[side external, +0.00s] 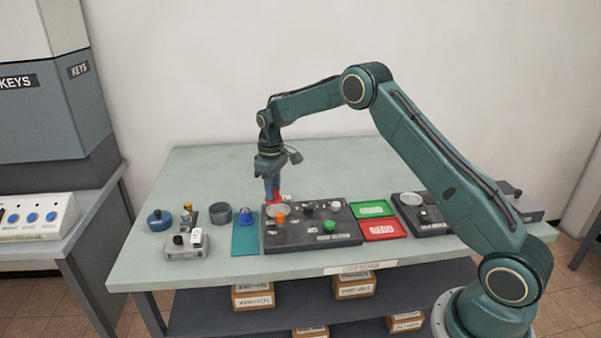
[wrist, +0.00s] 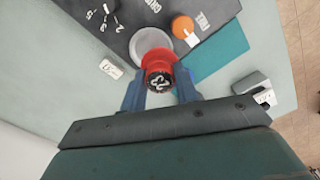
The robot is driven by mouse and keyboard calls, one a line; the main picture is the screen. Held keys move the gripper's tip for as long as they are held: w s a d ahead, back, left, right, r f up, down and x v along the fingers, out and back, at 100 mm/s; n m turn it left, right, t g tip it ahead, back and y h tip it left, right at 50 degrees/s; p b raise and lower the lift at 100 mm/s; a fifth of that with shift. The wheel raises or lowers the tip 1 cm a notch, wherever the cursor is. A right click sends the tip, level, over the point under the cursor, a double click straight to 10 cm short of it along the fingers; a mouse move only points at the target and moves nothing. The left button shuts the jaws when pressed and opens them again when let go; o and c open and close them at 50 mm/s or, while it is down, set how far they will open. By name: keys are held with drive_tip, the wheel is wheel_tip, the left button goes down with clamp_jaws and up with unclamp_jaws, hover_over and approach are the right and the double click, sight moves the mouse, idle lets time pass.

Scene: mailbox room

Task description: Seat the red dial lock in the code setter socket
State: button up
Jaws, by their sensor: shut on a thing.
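The red dial lock (wrist: 157,62) has a red rim and a dark top with white marks. It also shows as a small red patch in the side view (side external: 273,197). My gripper (wrist: 160,76) is shut on it, with one blue finger on each side. In the side view my gripper (side external: 271,188) points down at the back left edge of the dark panel (side external: 310,240). A round pale grey seat (wrist: 153,41) on this panel looks like the socket. In the wrist view the lock overlaps its near edge; the height gap is unclear.
An orange knob (wrist: 183,27) sits close beside the grey seat. A teal mat (side external: 245,240) with a blue knob (side external: 247,216) lies left of the panel. Green (side external: 371,209) and red (side external: 383,230) trays lie to its right.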

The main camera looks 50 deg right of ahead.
sight(278, 200)
drive_tip(key=shift+s+d+r, duration=0.15)
drive_tip(key=shift+d+r, duration=0.05)
drive_tip(key=shift+d, duration=0.55)
drive_tip(key=shift+f, duration=0.1)
drive_tip(key=shift+f, duration=2)
drive_tip(key=shift+f, duration=0.7)
drive_tip(key=o, duration=1.1)
drive_tip(key=shift+o, duration=0.3)
